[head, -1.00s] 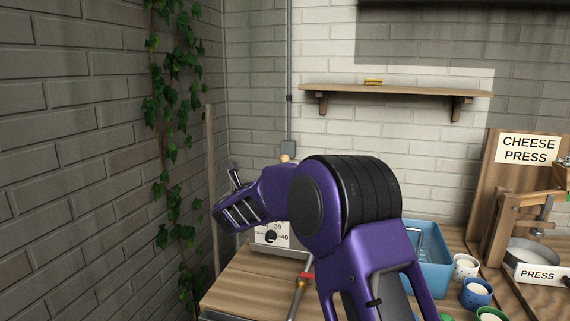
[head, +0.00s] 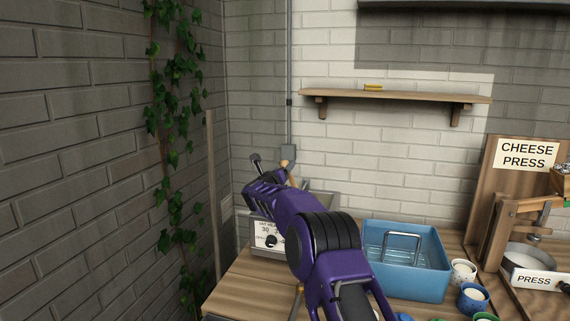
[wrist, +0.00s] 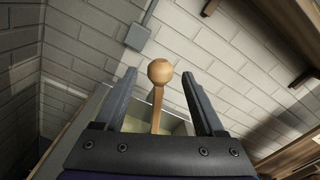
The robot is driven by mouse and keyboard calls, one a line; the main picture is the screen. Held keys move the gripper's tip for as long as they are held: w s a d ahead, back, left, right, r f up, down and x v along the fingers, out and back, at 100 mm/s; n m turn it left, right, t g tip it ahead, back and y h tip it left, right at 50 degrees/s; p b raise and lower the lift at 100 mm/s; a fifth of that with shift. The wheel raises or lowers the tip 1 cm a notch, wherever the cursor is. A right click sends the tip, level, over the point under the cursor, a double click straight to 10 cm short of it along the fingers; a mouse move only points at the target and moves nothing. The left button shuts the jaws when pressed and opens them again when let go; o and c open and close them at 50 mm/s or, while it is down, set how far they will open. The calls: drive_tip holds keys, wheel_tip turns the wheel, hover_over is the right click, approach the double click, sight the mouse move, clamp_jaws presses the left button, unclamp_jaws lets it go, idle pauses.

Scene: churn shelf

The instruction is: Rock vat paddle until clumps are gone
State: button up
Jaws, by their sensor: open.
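The vat (head: 267,238) stands at the back left of the table, with a white dial panel on its front. Its paddle has a wooden handle with a round knob (wrist: 159,71), which also shows in the head view (head: 285,164) past my gripper. My gripper (wrist: 158,76) is open, with one finger on each side of the handle in the wrist view. I see no contact, and cannot tell how deep the handle sits between the fingers. Pale contents show low in the vat in the wrist view; clumps cannot be made out. My arm hides part of the vat.
A blue tub (head: 405,280) with a metal wire handle stands right of the vat. Small cups (head: 463,271) and the cheese press (head: 520,220) are further right. A wall shelf (head: 395,95) hangs above. A grey wall box (wrist: 138,36) and brick walls are close behind the vat.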

drive_tip(key=shift+p+x, duration=0.75)
drive_tip(key=shift+x, duration=0.7)
clamp_jaws()
idle(0.6)
